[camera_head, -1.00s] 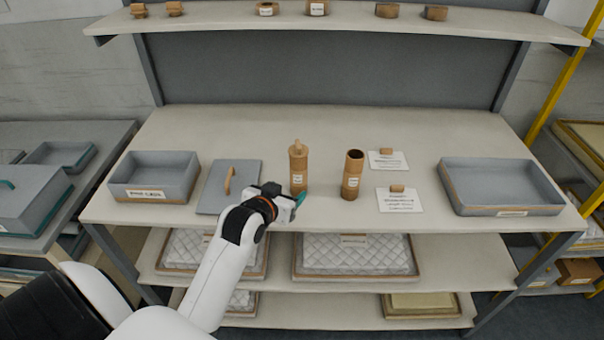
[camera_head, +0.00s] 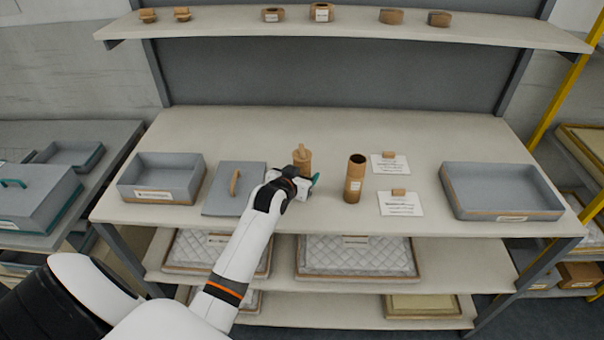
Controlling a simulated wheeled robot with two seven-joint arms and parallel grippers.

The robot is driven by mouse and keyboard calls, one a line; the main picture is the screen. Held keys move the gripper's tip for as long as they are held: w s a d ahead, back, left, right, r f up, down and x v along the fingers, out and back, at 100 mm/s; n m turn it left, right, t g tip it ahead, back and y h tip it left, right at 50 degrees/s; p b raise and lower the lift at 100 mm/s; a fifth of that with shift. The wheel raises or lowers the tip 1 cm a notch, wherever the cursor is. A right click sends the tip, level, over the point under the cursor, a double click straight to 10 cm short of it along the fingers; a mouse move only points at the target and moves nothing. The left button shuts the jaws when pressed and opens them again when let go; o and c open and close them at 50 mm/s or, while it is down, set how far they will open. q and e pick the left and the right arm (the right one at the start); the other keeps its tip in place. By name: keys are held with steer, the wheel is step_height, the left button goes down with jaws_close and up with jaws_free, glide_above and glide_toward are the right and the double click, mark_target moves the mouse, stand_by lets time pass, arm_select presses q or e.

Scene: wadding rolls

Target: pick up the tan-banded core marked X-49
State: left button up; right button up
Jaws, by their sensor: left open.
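Two tan cores stand upright on the table, and their marks are too small to read, so I cannot tell which is X-49. One core (camera_head: 302,159) has a knobbed top and stands near the middle; its lower part and label are hidden by my left gripper. My right gripper is not in view.
A grey lid (camera_head: 222,202) with a tan handle lies left of the gripper, beside a grey open box (camera_head: 126,188). White cards (camera_head: 418,204) with small tan blocks lie right of the cores. A grey tray (camera_head: 447,186) stands at right. The back of the table is clear.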

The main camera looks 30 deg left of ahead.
arm_select(q)
steer(key=shift+w+a+f, duration=0.1)
steer(key=shift+w+f, duration=0.15)
steer(key=shift+w, duration=0.25)
steer(key=c, duration=1.1)
steer(key=shift+r, duration=0.15)
